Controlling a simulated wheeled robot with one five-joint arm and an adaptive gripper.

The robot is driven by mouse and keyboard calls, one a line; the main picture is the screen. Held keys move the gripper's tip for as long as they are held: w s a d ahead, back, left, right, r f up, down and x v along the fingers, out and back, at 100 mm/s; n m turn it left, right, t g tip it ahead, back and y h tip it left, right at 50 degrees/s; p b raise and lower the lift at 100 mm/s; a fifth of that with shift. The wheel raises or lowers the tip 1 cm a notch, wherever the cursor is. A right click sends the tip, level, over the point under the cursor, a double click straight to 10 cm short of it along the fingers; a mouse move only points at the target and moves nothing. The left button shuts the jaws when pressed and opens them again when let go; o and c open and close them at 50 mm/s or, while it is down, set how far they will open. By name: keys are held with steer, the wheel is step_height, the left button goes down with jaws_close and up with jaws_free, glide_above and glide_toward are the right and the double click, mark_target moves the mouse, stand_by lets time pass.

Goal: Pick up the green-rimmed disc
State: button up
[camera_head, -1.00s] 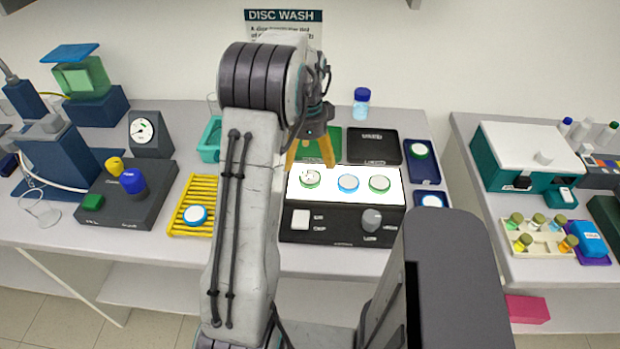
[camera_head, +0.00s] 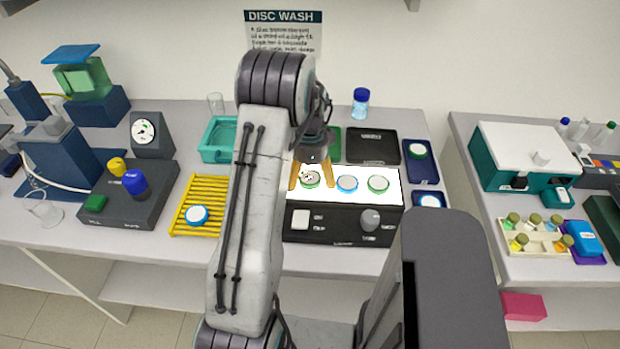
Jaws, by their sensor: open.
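Two green-rimmed discs sit on the lit white panel of a black box. The left green-rimmed disc (camera_head: 310,179) has dark marks on its face; the right green-rimmed disc (camera_head: 378,184) looks plain. A blue-rimmed disc (camera_head: 347,184) lies between them. My gripper (camera_head: 311,183) is open, with its yellow fingers pointing down on either side of the left green-rimmed disc. I cannot tell whether the fingers touch it. Another green-rimmed disc (camera_head: 417,149) lies in a dark blue tray at the back right.
The lit box (camera_head: 342,229) has a white switch and a grey knob in front. A yellow rack (camera_head: 183,222) with a blue-rimmed disc (camera_head: 197,215) stands to the left. A teal basin (camera_head: 217,152) and black plate (camera_head: 372,147) are behind. Another blue-rimmed disc (camera_head: 429,201) lies at right.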

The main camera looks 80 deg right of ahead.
steer(key=shift+c, duration=0.3)
steer(key=c, duration=1.1)
steer(key=shift+r, duration=0.1)
steer(key=shift+c, duration=0.2)
